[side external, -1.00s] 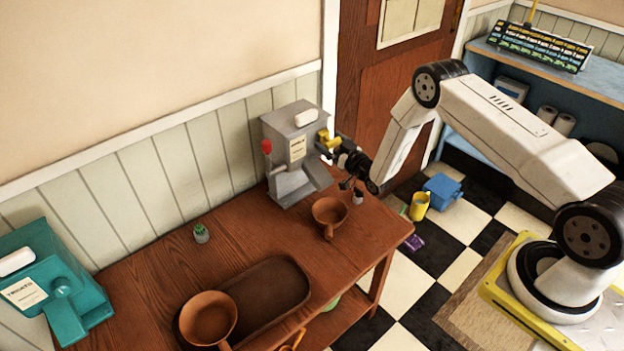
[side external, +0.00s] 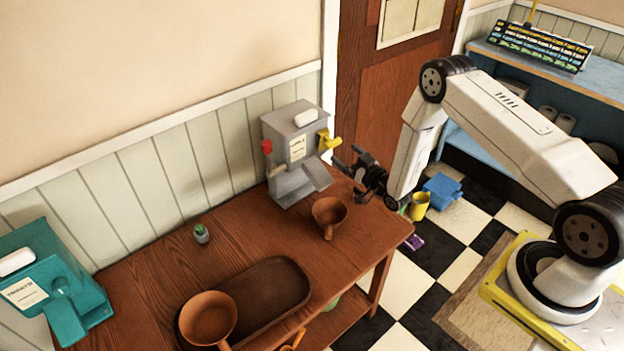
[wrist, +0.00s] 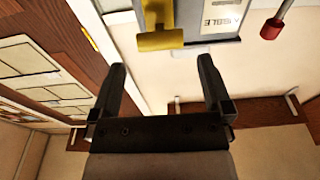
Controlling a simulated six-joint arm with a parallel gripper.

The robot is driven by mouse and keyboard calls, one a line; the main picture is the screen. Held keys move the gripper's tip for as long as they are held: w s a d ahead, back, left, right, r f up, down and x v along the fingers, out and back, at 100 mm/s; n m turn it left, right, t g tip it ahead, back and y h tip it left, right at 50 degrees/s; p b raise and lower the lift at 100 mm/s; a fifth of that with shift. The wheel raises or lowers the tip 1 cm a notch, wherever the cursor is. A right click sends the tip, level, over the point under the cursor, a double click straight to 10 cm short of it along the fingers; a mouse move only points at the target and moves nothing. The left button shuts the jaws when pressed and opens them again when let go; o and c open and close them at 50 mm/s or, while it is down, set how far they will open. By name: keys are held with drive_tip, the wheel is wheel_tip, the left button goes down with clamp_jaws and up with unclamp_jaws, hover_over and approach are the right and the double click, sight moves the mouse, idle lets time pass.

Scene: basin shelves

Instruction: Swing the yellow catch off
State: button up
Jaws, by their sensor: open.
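The yellow catch (side external: 328,141) sticks out from the right side of a grey dispenser box (side external: 289,134) on the wooden table. In the wrist view the yellow catch (wrist: 160,24) is at the top, beyond the fingertips, beside the box's label. My gripper (side external: 344,168) is to the right of the catch and a little below it, apart from it. In the wrist view my gripper (wrist: 162,78) is open, with nothing between its fingers.
A red knob (side external: 267,146) is on the box's left side. A brown pan (side external: 329,213) stands on the wooden table (side external: 170,262) in front of the box. A larger pan (side external: 209,317), a dark tray (side external: 265,285) and a teal dispenser (side external: 60,285) are further left.

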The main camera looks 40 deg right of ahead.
sight(329, 138)
drive_tip(key=shift+r, duration=0.1)
drive_tip(key=shift+r+g, duration=0.3)
drive_tip(key=shift+g, duration=0.5)
drive_tip(key=shift+w, duration=3.9)
drive_tip(key=c, duration=1.2)
drive_tip(key=shift+o, duration=0.2)
